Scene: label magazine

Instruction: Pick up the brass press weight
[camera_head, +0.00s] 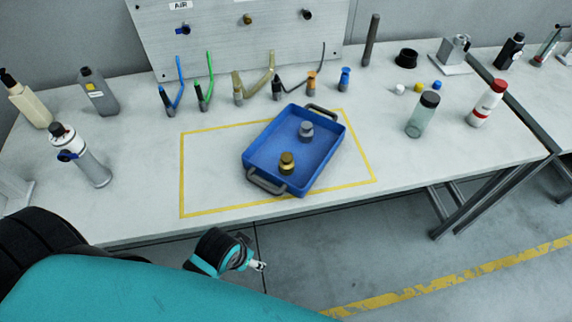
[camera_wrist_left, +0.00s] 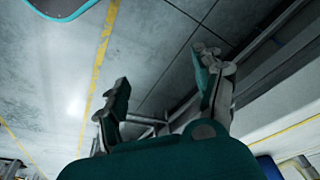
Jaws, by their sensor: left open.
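The brass press weight (camera_head: 287,162), a small gold-coloured weight with a knob top, stands upright in the near part of a blue tray (camera_head: 252,149). A grey metal weight (camera_head: 306,131) stands behind it in the same tray. My left gripper (camera_head: 257,265) shows only in part in the head view, in front of the table's near edge, well apart from the tray. In the left wrist view its two fingers (camera_wrist_left: 160,80) are spread with nothing between them, over the floor. My right gripper is in neither view.
The tray has grey handles and sits inside a yellow outline (camera_head: 225,208) on the table. Coloured hose nozzles (camera_head: 204,95) line the back. Bare tabletop surrounds the tray.

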